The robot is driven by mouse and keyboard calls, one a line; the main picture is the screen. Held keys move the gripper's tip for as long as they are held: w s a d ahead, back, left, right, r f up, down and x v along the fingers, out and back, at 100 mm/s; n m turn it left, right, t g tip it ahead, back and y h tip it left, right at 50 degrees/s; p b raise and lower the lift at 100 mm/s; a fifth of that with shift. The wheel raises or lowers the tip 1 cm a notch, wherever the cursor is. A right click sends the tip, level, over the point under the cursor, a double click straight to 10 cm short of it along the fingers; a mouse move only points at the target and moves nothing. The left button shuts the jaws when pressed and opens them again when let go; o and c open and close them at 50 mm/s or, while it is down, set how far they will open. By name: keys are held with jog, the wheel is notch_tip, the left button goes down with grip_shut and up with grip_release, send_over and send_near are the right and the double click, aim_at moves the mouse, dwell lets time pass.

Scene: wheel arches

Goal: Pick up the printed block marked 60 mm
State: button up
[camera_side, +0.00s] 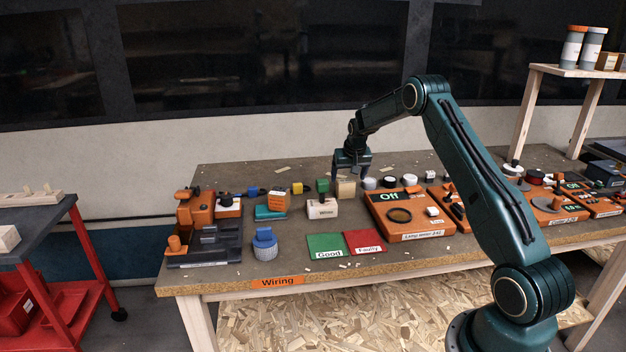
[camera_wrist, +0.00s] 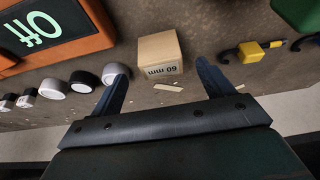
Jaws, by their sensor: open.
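The printed block marked 60 mm (camera_wrist: 159,55) is a tan, box-shaped block on the bench. In the wrist view its marked face is turned toward me, with the lettering upside down. It also shows in the side view (camera_side: 346,189), partly below my gripper. My gripper (camera_wrist: 162,75) is open and empty, with a finger on either side of the block's line. The block sits a little beyond the fingertips, apart from both as far as I can see. In the side view my gripper (camera_side: 350,174) hangs just above the block.
A row of white and dark round knobs (camera_wrist: 83,81) lies left of the block in the wrist view. An orange unit reading Off (camera_wrist: 45,30) is beyond them. A yellow part (camera_wrist: 252,52) and a green object (camera_wrist: 298,14) are to the right. Wood chips lie on the bench.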

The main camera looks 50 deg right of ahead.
aim_at(347, 182)
jog(key=shift+x, duration=0.8)
jog(key=shift+f, duration=0.1)
jog(key=shift+x, duration=2.5)
jog(key=shift+w, duration=0.1)
jog(key=shift+c, duration=0.4)
jog(key=c, duration=1)
